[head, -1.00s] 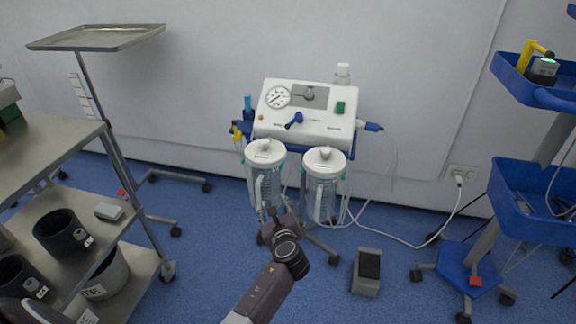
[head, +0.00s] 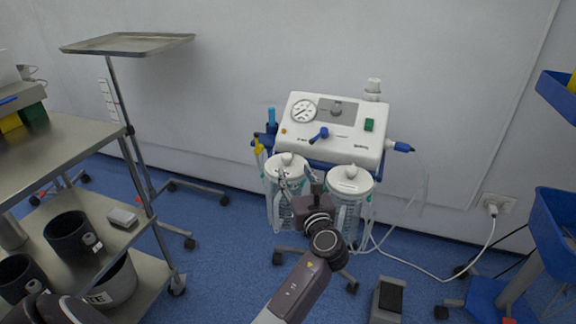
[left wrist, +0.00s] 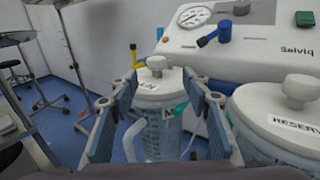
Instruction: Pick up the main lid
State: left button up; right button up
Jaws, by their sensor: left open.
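The main lid (head: 286,166) is a white round lid with a central knob on the left clear canister (head: 281,207) of the suction unit. In the left wrist view the lid (left wrist: 154,84) sits ahead, its label partly hidden. My left gripper (head: 298,176) is open and empty in front of the canisters. In the left wrist view its fingers (left wrist: 160,88) stand to either side of the lid, apart from it as far as I can tell. My right gripper does not show.
The reserve lid (head: 350,180) sits close on the right; in the left wrist view this lid (left wrist: 285,115) reads "RESERVE". The white suction unit (head: 335,130) stands behind. A steel cart (head: 70,140) is at left, a blue-shelved stand (head: 555,225) at right.

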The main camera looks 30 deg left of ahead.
aim_at(288, 161)
pick_arm(q)
jog(key=shift+w+a, duration=0.15)
jog(key=shift+a, duration=0.05)
jog(key=b+x, duration=0.2)
jog(key=x, duration=0.5)
jog(key=shift+a, duration=0.4)
jog(key=c, duration=1.2)
jog(key=shift+r, duration=0.1)
grip_shut()
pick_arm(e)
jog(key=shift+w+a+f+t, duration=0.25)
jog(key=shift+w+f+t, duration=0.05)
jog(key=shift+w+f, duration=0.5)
